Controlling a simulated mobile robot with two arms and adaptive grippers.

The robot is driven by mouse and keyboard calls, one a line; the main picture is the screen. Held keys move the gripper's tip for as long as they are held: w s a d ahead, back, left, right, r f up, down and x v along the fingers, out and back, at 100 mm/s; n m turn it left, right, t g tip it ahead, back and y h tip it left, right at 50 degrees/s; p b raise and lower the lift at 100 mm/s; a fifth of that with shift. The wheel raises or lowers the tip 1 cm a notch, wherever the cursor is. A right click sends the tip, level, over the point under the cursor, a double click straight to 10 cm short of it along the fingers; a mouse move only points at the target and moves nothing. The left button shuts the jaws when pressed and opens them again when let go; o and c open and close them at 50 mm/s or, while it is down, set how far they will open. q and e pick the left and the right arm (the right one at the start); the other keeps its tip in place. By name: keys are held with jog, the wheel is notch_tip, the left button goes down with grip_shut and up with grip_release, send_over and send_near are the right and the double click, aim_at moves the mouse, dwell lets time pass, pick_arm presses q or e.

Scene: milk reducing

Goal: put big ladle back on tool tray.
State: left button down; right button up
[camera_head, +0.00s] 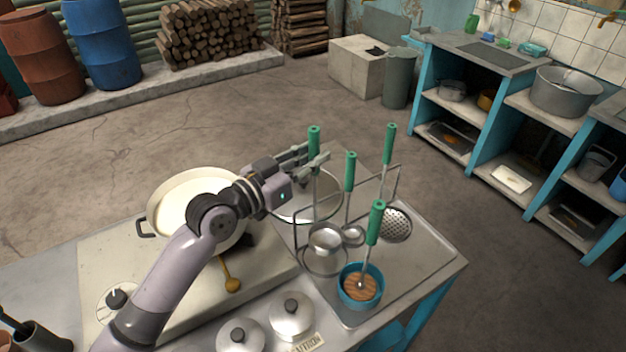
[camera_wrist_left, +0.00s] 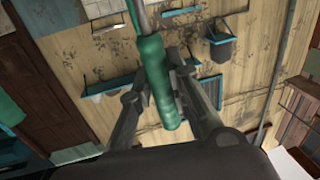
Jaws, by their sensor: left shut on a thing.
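My left gripper (camera_head: 312,161) is shut on the green handle (camera_head: 314,137) of the big ladle, which hangs roughly upright. Its thin shaft runs down to a metal bowl (camera_head: 325,238) over the left part of the metal tool tray (camera_head: 420,268). I cannot tell whether the bowl touches the tray. In the left wrist view, the green handle (camera_wrist_left: 152,70) lies between the fingers of the left gripper (camera_wrist_left: 172,90). My right gripper is not in view.
A smaller ladle (camera_head: 350,172), a skimmer (camera_head: 397,226) and a green-handled tool (camera_head: 375,222) in a blue bowl (camera_head: 350,290) stand close by. A wire rack (camera_head: 397,180) rises behind. A pot of milk (camera_head: 180,205) is left; two lidded pots (camera_head: 292,316) are in front.

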pick_arm(q)
jog(key=shift+f, duration=0.85)
notch_tip(320, 180, down, 4)
jog(key=shift+r+b, duration=0.25)
jog(key=shift+b, duration=0.05)
jog(key=shift+f, duration=0.35)
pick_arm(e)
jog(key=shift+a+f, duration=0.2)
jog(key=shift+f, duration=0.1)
pick_arm(q)
jog(key=shift+f, duration=0.1)
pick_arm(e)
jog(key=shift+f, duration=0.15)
pick_arm(q)
jog(key=c, duration=2)
grip_release()
jog(key=shift+f, duration=0.1)
jog(key=o, duration=0.5)
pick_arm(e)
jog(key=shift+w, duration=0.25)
pick_arm(q)
jog(key=shift+a, duration=0.1)
